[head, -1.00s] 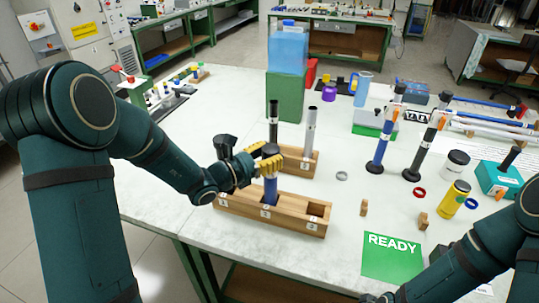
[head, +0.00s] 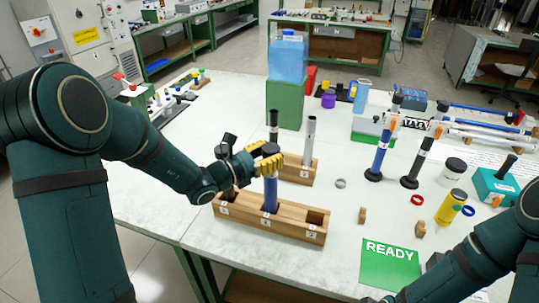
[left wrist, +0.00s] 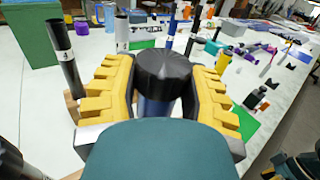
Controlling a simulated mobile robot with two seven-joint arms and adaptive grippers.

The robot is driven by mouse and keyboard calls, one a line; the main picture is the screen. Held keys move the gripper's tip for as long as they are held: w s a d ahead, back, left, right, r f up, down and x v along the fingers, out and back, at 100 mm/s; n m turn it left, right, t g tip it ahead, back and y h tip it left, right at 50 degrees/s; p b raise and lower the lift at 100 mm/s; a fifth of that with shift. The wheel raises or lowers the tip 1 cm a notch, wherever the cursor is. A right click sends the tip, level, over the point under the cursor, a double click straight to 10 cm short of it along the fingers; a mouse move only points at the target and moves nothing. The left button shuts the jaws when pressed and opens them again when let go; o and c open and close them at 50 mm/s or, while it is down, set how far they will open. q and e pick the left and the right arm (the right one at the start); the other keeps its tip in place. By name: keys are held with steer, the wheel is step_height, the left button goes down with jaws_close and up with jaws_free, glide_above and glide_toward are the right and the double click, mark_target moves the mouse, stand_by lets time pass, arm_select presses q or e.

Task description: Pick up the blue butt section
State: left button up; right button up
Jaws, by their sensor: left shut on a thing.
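The blue butt section (head: 270,196) is an upright blue rod with a black cap. Its lower end is in the middle slot of the front wooden rack (head: 311,233). My left gripper (head: 268,165) is shut on it just below the cap. In the left wrist view the black cap (left wrist: 164,72) sits between the yellow fingers of my left gripper (left wrist: 160,95), with a strip of blue below. The bottom of the rod is hidden in the rack. Only my right arm shows, at the lower right; its gripper is out of view.
A dark rod in the left slot is partly hidden by my left gripper. Behind, a second rack (head: 303,174) holds a black rod (head: 273,128) and a grey rod (head: 309,135). A green READY mat (head: 391,265) lies right. The front rack's right slot is empty.

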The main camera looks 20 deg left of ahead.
arm_select(q)
steer(key=shift+r+p, duration=1.55)
steer(key=shift+r, duration=0.9)
